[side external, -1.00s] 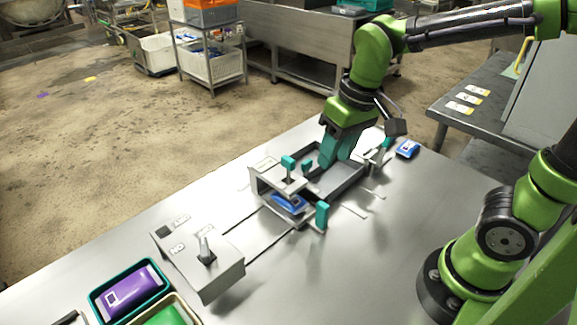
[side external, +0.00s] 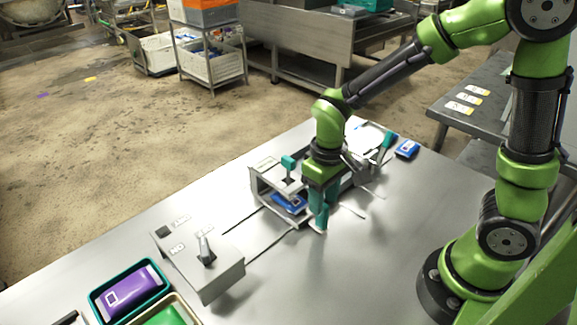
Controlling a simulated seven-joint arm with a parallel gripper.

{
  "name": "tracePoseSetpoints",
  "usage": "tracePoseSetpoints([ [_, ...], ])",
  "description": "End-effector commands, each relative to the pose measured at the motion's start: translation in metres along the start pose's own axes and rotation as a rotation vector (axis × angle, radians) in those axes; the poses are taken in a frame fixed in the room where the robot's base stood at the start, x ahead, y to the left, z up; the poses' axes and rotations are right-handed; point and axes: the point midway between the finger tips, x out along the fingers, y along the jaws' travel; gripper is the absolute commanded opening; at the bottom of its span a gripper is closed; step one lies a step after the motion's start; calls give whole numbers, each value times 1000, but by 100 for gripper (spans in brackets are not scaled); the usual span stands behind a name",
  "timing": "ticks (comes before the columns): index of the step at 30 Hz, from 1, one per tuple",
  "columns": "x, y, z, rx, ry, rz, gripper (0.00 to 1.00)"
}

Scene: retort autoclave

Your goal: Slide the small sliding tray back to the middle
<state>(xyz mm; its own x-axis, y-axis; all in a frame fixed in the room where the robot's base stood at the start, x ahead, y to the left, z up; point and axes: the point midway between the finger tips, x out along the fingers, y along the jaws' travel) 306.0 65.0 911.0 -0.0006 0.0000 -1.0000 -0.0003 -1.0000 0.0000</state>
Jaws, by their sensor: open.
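The small sliding tray (side external: 297,219) is grey and sits at the grey bridge-like frame (side external: 262,187), with a blue pack (side external: 289,203) on it. Two thin rails (side external: 268,244) run from there toward the lower left. My gripper (side external: 318,221) points down at the tray's near right side, where an upright teal handle stood in the earlier view. Its teal fingers are open and overlap that handle in the picture. I cannot tell whether they touch it. The tray's right part and the rail bed behind are hidden by my gripper and wrist.
A grey control box (side external: 222,276) with a lever stands at the rails' lower left end. Teal (side external: 97,297) and beige (side external: 190,310) trays hold purple and green packs. Another blue pack (side external: 407,149) lies at the right. The near right tabletop is clear.

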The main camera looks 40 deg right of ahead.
Motion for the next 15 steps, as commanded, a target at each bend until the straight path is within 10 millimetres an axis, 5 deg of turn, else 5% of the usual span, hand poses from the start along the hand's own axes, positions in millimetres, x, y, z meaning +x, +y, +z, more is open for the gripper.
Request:
tracePoseSetpoints([
  [6,33,0,1,0,-4,1,43],
  [15,43,0,0,0,0,0,43],
])
